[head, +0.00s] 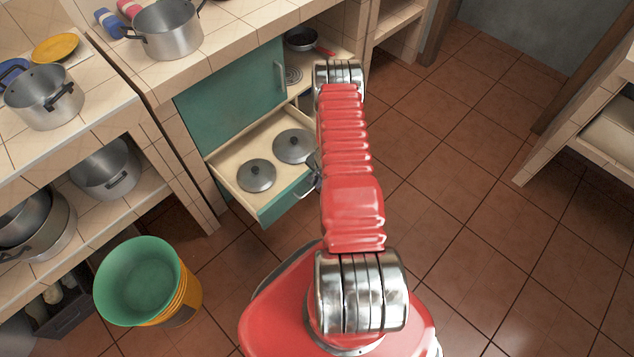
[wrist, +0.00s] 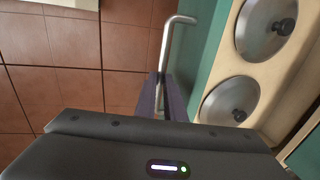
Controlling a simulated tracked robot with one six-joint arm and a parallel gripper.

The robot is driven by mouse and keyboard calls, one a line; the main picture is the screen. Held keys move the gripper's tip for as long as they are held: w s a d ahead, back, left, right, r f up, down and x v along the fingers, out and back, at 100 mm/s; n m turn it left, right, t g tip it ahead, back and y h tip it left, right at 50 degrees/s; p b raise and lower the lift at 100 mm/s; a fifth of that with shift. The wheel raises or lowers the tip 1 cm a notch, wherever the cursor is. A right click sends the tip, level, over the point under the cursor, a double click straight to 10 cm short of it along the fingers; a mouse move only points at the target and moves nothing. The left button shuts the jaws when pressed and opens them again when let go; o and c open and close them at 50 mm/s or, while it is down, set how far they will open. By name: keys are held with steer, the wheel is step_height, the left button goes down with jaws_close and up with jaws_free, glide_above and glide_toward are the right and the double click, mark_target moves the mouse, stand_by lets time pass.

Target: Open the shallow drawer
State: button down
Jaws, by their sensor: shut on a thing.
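The shallow drawer (head: 230,175) stands pulled out below the green cupboard door in the head view, with two pot lids lying in it. Its green front carries a metal bar handle (wrist: 176,42), seen in the wrist view. My gripper (wrist: 163,90) is shut on the handle in the wrist view. In the head view my gripper (head: 314,172) is mostly hidden behind my red arm, at the right end of the drawer front. The drawer (wrist: 218,68) shows at the right of the wrist view with both lids.
A green cupboard door (head: 235,90) with its own handle is shut above the drawer. A green bucket and yellow bucket (head: 150,285) stand on the floor left of the drawer. Pots stand on the counter and lower shelves. The tiled floor (head: 480,170) on the right is clear.

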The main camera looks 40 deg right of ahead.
steer(key=shift+s+a, duration=0.1)
steer(key=shift+s, duration=0.15)
steer(key=c, duration=1.8)
jaws_free()
steer(key=shift+c, duration=0.2)
steer(key=shift+r, duration=0.1)
step_height(320, 180, up, 13)
steer(key=s, duration=0.2)
steer(key=shift+s, duration=0.35)
steer(key=shift+r, duration=0.1)
